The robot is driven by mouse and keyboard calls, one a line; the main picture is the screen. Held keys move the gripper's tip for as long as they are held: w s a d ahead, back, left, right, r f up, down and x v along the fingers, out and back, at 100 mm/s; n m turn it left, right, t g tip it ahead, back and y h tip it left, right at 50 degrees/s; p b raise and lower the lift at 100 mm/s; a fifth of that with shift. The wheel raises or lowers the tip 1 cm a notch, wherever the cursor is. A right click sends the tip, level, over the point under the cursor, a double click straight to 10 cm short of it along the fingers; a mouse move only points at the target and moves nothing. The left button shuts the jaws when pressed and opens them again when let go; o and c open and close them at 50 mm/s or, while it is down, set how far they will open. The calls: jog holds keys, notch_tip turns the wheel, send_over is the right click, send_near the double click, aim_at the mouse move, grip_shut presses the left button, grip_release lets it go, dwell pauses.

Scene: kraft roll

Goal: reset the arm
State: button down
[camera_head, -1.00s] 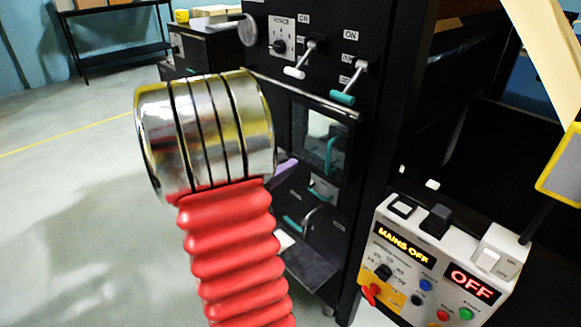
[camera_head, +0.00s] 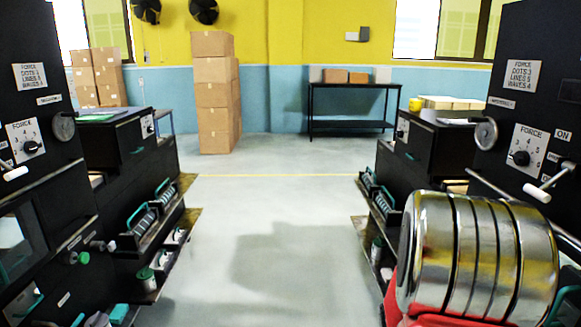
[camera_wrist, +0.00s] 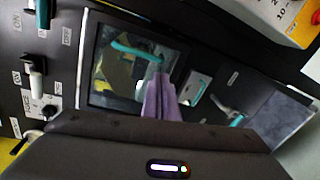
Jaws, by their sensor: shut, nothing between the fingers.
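My arm shows at the lower right of the head view as a silver ringed joint (camera_head: 478,255) above a red bellows sleeve. The rest of the arm and my gripper are out of that view. In the wrist view my gripper (camera_wrist: 162,80) shows as purple fingers close together, with nothing seen between them. The fingers point toward a dark machine front with a framed window (camera_wrist: 135,65) and a teal handle (camera_wrist: 137,50). I cannot tell how far the fingertips are from it.
Black machines stand left (camera_head: 40,150) and right (camera_head: 520,100), with levers, dials and low racks (camera_head: 150,225). A clear grey floor aisle (camera_head: 265,235) runs between them. Stacked cartons (camera_head: 214,95) and a black table (camera_head: 350,87) stand at the back wall.

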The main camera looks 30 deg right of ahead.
jog(key=s+a+f+m+y, duration=0.1)
jog(key=s+a+f+y, duration=0.25)
jog(key=a+y, duration=0.4)
jog(key=w+a+f+t+y, duration=0.1)
jog(key=w+a, duration=0.2)
jog(key=a, duration=0.3)
jog(key=w+a+f+t+y, duration=0.1)
jog(key=w+a+t, duration=0.15)
jog(key=a, duration=0.45)
jog(key=w+a+r+n+t+y, duration=0.1)
jog(key=w+a+r+t, duration=0.15)
jog(key=w+a, duration=0.4)
jog(key=w+a+r+t+y, duration=0.1)
jog(key=w+a+t+y, duration=0.15)
jog(key=a, duration=0.65)
jog(key=w+a+r+n+t+y, duration=0.1)
jog(key=a+r+t, duration=0.1)
jog(key=a+r, duration=0.2)
jog(key=w+a+r+n+t, duration=0.1)
jog(key=a+r, duration=0.3)
jog(key=a, duration=0.5)
jog(key=shift+r+n+t+y, duration=0.2)
jog(key=shift+n+t+y, duration=0.15)
jog(key=shift+t, duration=0.3)
